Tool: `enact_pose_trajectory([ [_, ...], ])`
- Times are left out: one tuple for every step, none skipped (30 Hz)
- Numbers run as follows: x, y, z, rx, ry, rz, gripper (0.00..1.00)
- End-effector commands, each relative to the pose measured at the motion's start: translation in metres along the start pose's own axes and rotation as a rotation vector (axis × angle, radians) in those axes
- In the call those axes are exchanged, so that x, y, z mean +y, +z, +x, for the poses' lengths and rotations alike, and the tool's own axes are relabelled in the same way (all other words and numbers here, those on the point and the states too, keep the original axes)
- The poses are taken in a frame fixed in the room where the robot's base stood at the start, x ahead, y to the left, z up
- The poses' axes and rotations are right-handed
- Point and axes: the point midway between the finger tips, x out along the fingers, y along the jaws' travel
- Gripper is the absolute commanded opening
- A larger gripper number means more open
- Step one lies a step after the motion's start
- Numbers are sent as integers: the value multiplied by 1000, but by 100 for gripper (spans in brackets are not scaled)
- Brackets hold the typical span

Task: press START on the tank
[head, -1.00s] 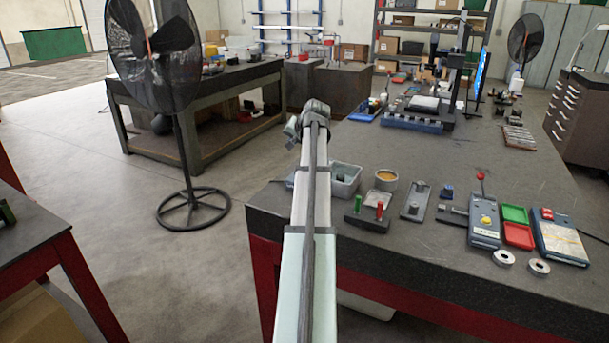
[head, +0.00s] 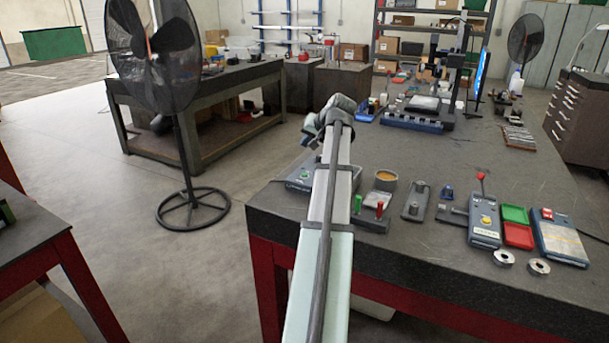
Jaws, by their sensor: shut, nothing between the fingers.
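A grey open-topped tank (head: 357,172) stands near the left edge of the right-hand bench, mostly hidden behind my arm. A low blue-grey panel with a small green spot (head: 300,178) shows just left of my arm at the same place. I cannot tell whether it belongs to the tank, and no START label is readable. My arm reaches up the middle of the picture, its bent wrist above and beyond the tank. My gripper's fingers are hidden behind the arm and wrist.
On the bench (head: 480,150) right of my arm are a green-and-red handled block (head: 370,212), a round tin (head: 386,180), a grey plate device (head: 416,201), a yellow-button box (head: 485,222) and red and green trays (head: 516,226). A fan (head: 185,140) stands left.

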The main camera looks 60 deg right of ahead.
Motion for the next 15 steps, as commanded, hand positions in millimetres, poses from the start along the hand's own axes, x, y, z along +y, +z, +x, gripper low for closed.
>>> enact_pose_trajectory([
  [2, 3, 3, -1, 0, 1, 0],
  [4, 5, 5, -1, 0, 1, 0],
  [6, 7, 8, -2, 0, 1, 0],
  [8, 9, 10, -2, 0, 1, 0],
  [9, 11, 13, -2, 0, 0, 0],
  [11, 13, 16, -2, 0, 0, 0],
  [13, 15, 18, -2, 0, 0, 0],
  [15, 17, 21, -1, 0, 0, 0],
  [18, 20, 25, -2, 0, 1, 0],
  [20, 21, 27, -2, 0, 1, 0],
  [21, 23, 30, -2, 0, 1, 0],
  [24, 25, 33, -2, 0, 1, 0],
  [25, 27, 35, -2, 0, 1, 0],
  [27, 29, 37, -1, 0, 1, 0],
  [29, 31, 40, -1, 0, 0, 0],
])
